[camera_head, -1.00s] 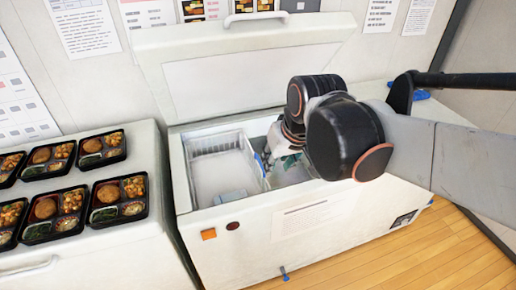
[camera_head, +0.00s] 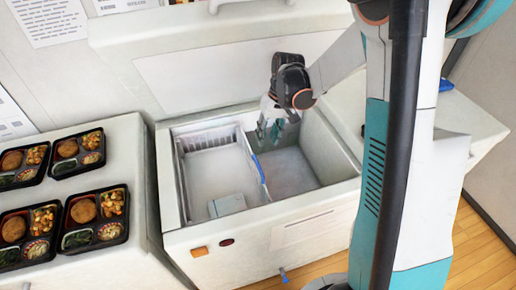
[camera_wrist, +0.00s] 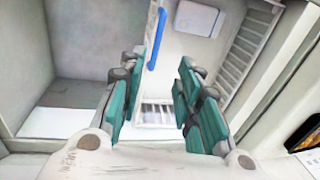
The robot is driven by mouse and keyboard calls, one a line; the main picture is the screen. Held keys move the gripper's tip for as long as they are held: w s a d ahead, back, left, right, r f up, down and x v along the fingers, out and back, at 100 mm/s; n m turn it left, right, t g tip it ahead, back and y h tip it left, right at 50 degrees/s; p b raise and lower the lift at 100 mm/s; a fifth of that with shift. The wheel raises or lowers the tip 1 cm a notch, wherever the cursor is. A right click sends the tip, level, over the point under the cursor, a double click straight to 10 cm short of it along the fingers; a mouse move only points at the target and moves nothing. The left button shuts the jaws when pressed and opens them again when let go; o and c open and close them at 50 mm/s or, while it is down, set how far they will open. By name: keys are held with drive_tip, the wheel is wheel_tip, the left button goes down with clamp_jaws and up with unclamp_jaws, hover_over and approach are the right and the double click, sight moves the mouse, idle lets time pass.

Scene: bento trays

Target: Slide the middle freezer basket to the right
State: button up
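A white basket (camera_head: 181,175) with slatted walls sits in the left part of the open chest freezer (camera_head: 225,241). A blue handle (camera_head: 258,168) runs along its right edge and also shows in the wrist view (camera_wrist: 157,38). My gripper (camera_head: 270,136) points down near the back of the freezer opening, by the basket's right edge. In the wrist view its teal fingers (camera_wrist: 156,100) are apart, with slatted basket wall visible between them. I cannot tell whether they touch the basket. Only this one basket shows clearly.
A pale box (camera_head: 227,205) lies in the basket at the front. The freezer space (camera_head: 288,172) right of the basket looks empty. The raised lid (camera_head: 240,70) stands behind. Several filled bento trays (camera_head: 95,216) sit on the left counter.

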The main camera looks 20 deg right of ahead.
sight(259, 166)
drive_tip(key=f+b, duration=0.1)
drive_tip(key=f, duration=0.3)
drive_tip(key=a+f+b, duration=0.1)
drive_tip(key=f+b, duration=0.1)
drive_tip(key=f, duration=0.3)
drive_tip(key=a+f+b, duration=0.1)
drive_tip(key=f, duration=0.4)
drive_tip(key=shift+w+a+f, duration=0.2)
drive_tip(key=shift+w+f, duration=0.05)
drive_tip(key=shift+w, duration=0.1)
clamp_jaws()
